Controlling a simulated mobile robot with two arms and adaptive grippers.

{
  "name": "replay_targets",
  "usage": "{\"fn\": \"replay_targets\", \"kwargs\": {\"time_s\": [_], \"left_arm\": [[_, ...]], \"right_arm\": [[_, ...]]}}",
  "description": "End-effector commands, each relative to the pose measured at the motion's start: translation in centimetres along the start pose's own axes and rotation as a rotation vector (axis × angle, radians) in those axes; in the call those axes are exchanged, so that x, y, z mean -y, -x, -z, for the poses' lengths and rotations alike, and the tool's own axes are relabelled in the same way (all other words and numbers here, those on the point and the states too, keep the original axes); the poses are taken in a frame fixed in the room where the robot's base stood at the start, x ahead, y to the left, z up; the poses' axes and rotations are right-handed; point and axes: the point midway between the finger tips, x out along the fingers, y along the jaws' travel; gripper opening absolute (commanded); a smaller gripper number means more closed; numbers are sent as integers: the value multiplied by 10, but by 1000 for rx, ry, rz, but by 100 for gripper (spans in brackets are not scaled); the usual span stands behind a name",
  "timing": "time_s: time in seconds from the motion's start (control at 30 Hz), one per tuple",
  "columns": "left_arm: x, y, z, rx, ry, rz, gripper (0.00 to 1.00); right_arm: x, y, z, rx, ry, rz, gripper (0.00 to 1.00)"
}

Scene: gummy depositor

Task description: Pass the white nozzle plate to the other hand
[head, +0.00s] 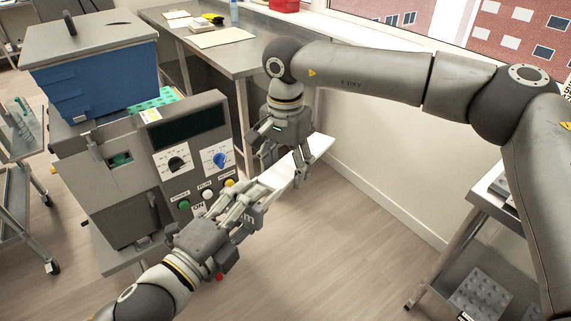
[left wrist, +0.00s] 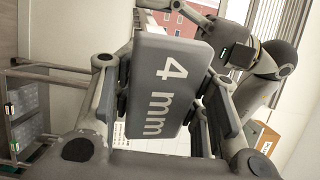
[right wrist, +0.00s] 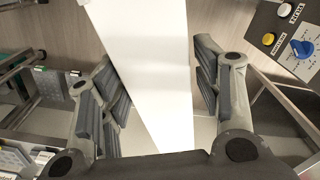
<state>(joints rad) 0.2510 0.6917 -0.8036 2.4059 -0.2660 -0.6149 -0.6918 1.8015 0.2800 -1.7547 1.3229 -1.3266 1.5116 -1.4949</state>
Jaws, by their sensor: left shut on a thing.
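The white nozzle plate (head: 316,147) is held in the air in front of the depositor in the head view. My left gripper (head: 248,200) is shut on its near end. In the left wrist view a grey end face of the plate marked "4 mm" (left wrist: 168,88) sits between the fingers. My right gripper (head: 282,160) reaches down from above around the plate's far part. In the right wrist view the plate (right wrist: 145,60) runs between the two open fingers, with a gap visible on the left side; contact on the right looks absent.
The depositor (head: 190,150) with knobs and coloured buttons stands close to the left of both grippers. A blue hopper (head: 95,75) sits on it. A steel table (head: 225,50) is behind, and a cart (head: 480,265) with grey moulds is at right. Floor between is clear.

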Motion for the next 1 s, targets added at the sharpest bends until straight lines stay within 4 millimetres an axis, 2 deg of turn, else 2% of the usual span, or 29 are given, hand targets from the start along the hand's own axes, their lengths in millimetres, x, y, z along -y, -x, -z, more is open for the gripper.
{"fn": "replay_targets", "kwargs": {"time_s": [0.03, 0.23, 0.27, 0.47, 0.83, 0.93, 1.0], "left_arm": [[1, 0, 0, -1, -1, 3, 0], [2, 0, 1, -3, 0, 4, 0], [2, 0, 1, -4, 1, 4, 40], [1, 0, 1, -2, 1, 3, 65], [0, -1, -4, 7, 3, 0, 67], [0, -7, -23, 35, 19, 0, 67], [1, -12, -47, 71, 41, 2, 67]], "right_arm": [[0, 0, 0, 0, 0, 0, 47], [0, 0, 0, 0, 1, 1, 22], [1, 1, 0, 0, 1, 3, 19], [1, 1, 0, 0, 0, 2, 19], [0, 1, 0, 0, 0, 1, 19], [0, 1, 0, 0, 0, 1, 19], [0, 1, 0, 0, 0, 1, 19]]}}
